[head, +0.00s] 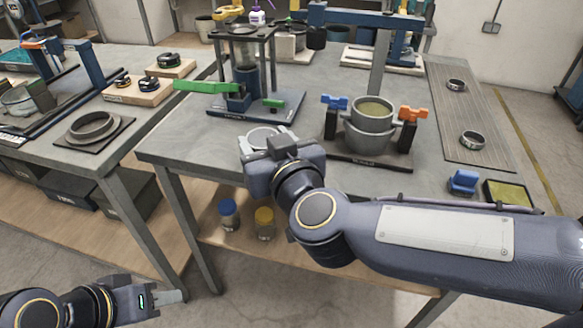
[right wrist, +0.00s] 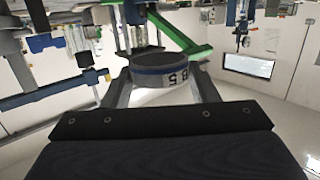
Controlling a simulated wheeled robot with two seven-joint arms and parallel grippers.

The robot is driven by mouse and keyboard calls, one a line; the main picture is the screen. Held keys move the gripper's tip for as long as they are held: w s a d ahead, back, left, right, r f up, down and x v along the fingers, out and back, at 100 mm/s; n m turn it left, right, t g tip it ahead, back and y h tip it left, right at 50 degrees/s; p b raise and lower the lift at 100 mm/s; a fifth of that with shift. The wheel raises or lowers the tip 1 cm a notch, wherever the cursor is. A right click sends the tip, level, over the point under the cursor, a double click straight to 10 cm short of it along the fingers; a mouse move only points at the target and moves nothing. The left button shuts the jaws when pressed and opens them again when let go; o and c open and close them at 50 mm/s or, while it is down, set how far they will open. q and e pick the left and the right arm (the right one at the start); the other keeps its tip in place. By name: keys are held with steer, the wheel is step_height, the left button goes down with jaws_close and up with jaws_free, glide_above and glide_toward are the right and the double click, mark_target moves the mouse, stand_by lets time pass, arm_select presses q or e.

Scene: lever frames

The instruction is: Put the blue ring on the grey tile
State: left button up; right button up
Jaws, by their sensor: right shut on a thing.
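My right gripper (right wrist: 160,85) is shut on a round ring with a blue band (right wrist: 168,70) and dark markings, seen close up in the right wrist view. In the head view my right gripper (head: 264,142) is over the near edge of the middle bench, and a pale round rim (head: 262,133) shows just beyond it. My left gripper (head: 168,297) is low at the bottom left, away from the benches; its finger gap is not clear. I cannot make out a plain grey tile for certain; a dark square plate (head: 112,142) under a large grey ring (head: 92,126) lies on the left bench.
A press with a green lever (head: 205,86) stands beyond my right gripper. A grey pot (head: 370,125) with blue and orange clamps stands to its right. A long board (head: 455,110) carries two small rings. A yellow-faced square block (head: 509,193) lies at the right front.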

steer(key=w+f+b, duration=0.2)
steer(key=w, duration=0.1)
steer(key=w+d+f+b, duration=0.1)
steer(key=w+f+b, duration=0.1)
steer(key=w+f, duration=0.1)
steer(key=w+d+f+b, duration=0.1)
steer(key=w+f+b, duration=0.1)
steer(key=w+b, duration=0.1)
steer(key=shift+w+d+f, duration=0.25)
steer(key=shift+w+f, duration=0.15)
steer(key=shift+w, duration=0.15)
steer(key=shift+w+d+f, duration=0.1)
steer(key=shift+w+f, duration=0.15)
steer(key=shift+w, duration=0.1)
steer(key=shift+w+f+b, duration=0.15)
steer(key=shift+f+b, duration=0.15)
steer(key=shift+b, duration=0.1)
steer(key=f, duration=0.1)
steer(key=f+b, duration=0.2)
steer(key=shift+w+f, duration=0.25)
steer(key=shift+r, duration=0.15)
